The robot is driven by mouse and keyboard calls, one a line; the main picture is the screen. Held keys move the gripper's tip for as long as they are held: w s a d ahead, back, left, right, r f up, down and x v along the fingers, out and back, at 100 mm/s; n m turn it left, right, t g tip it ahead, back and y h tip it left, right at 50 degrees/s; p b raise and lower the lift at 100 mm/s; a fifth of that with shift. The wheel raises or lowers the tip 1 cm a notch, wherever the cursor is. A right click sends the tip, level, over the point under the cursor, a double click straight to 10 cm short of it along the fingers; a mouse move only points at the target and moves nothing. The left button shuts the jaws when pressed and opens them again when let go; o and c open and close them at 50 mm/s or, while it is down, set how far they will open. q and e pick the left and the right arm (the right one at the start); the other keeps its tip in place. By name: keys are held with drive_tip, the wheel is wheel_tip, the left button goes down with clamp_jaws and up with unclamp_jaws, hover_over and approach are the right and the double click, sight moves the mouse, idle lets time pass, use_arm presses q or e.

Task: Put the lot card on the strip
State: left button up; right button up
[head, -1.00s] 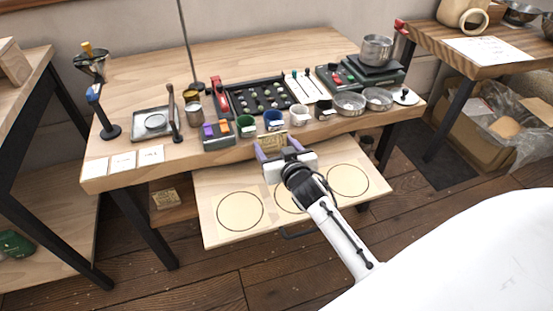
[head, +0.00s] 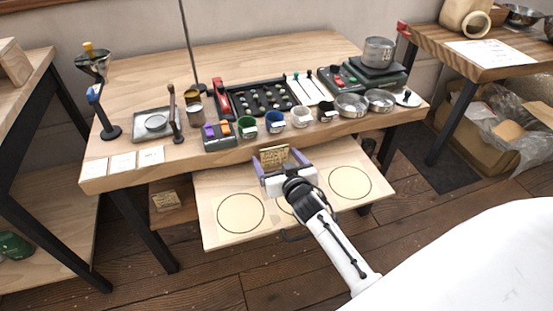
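The tan lot card (head: 274,157), with dark writing, stands upright between the fingertips of my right gripper (head: 277,161). The purple fingers are at its two side edges and hold it above the pull-out board, just in front of the table's front edge. A row of three white labels (head: 122,161) lies along the table's front left edge. I cannot tell for sure whether this row is the strip. The card is to the right of these labels and apart from them. My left gripper is not in view.
The pull-out board (head: 220,185) with circles lies under my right gripper. Several small cups, including a green one (head: 247,127), line the table's front edge behind the card. A scale tray (head: 155,123) stands behind the labels. A tan block (head: 166,200) sits on the lower shelf.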

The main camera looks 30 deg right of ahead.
drive_tip(key=shift+r, duration=0.1)
drive_tip(key=p+v, duration=0.1)
drive_tip(key=v, duration=1.1)
drive_tip(key=shift+a+p, duration=0.1)
drive_tip(key=shift+p, duration=0.2)
